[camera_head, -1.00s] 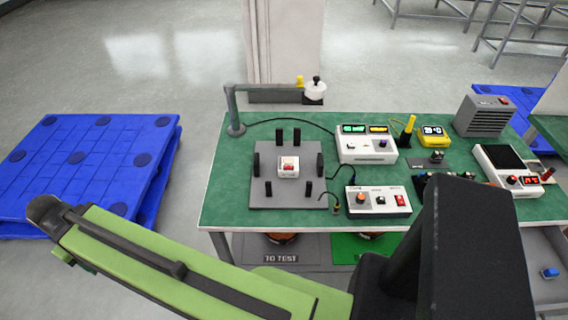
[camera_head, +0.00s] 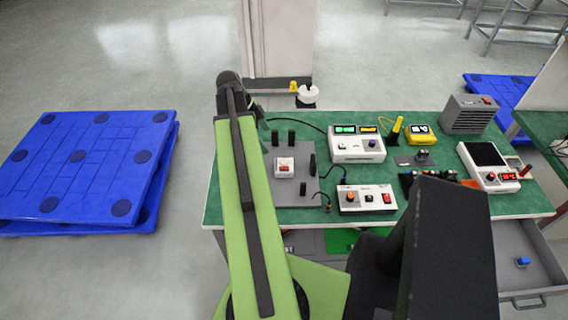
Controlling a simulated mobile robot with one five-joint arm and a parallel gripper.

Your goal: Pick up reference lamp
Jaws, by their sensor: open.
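I cannot tell for certain which thing is the reference lamp. A small blue object (camera_head: 523,261) lies in the open grey drawer (camera_head: 538,284) at the lower right. A white block with a red part (camera_head: 284,167) sits on the grey fixture plate (camera_head: 290,199) on the green table. My green arm link crosses the left part of the table and hides part of the plate. My gripper does not show.
The green table (camera_head: 238,213) holds a white box with displays (camera_head: 357,145), a white control box (camera_head: 366,199), a yellow meter (camera_head: 420,136), a grey vented box (camera_head: 470,114) and a white tester (camera_head: 488,166). A blue pallet stack (camera_head: 88,170) stands left. The floor between is clear.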

